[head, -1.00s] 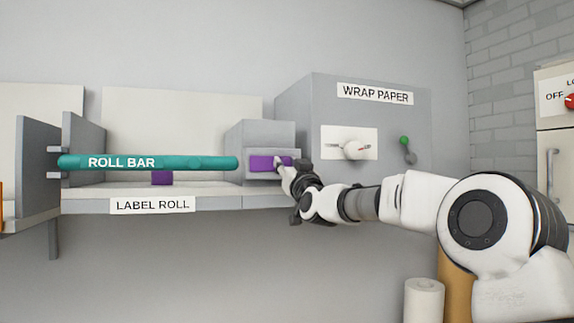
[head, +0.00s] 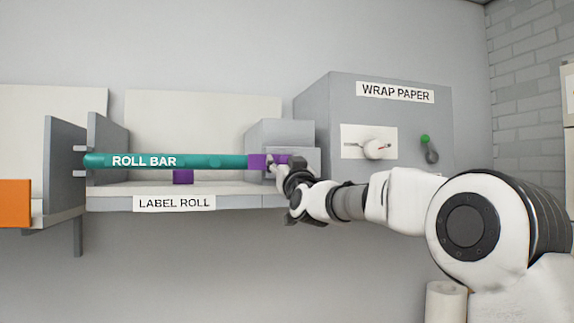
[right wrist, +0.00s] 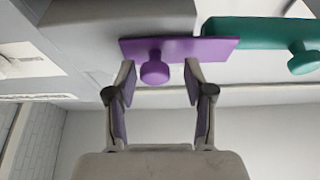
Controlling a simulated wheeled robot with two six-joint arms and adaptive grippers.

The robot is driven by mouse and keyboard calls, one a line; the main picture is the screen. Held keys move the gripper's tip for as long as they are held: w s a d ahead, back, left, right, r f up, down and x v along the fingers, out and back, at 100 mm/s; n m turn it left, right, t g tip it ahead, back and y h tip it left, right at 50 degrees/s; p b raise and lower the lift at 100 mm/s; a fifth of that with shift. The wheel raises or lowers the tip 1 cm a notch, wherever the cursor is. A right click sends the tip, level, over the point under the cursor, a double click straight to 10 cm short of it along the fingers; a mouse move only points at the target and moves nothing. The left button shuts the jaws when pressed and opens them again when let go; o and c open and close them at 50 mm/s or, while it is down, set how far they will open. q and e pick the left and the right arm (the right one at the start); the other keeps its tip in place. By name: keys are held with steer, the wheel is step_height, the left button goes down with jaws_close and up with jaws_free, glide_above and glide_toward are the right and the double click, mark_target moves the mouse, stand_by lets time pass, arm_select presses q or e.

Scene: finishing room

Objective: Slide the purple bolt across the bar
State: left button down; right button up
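The purple bolt (head: 257,161) is a flat plate with a round knob (right wrist: 155,72). Its left end overlaps the right end of the teal roll bar (head: 215,161); the bar also shows in the right wrist view (right wrist: 255,32). My right gripper (head: 277,170) is at the bolt. In the right wrist view my right gripper (right wrist: 160,80) is open, its fingers either side of the knob. The left-hand finger there is closer to the knob; I cannot tell whether it touches. In the head view the gripper hides the bolt's right part. My left gripper is not in view.
A small purple block (head: 183,177) sits below the bar on the label roll shelf (head: 110,202). The grey wrap paper box (head: 345,105), with a white knob (head: 376,149) and a green-tipped lever (head: 428,148), stands right of the bolt. An orange block (head: 14,203) is at far left.

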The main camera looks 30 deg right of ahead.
steer(key=shift+a, duration=0.15)
steer(key=shift+s+f, duration=0.15)
steer(key=shift+s, duration=0.15)
steer(key=v, duration=0.6)
steer(key=shift+s+a+f, duration=0.2)
steer(key=shift+s, duration=0.1)
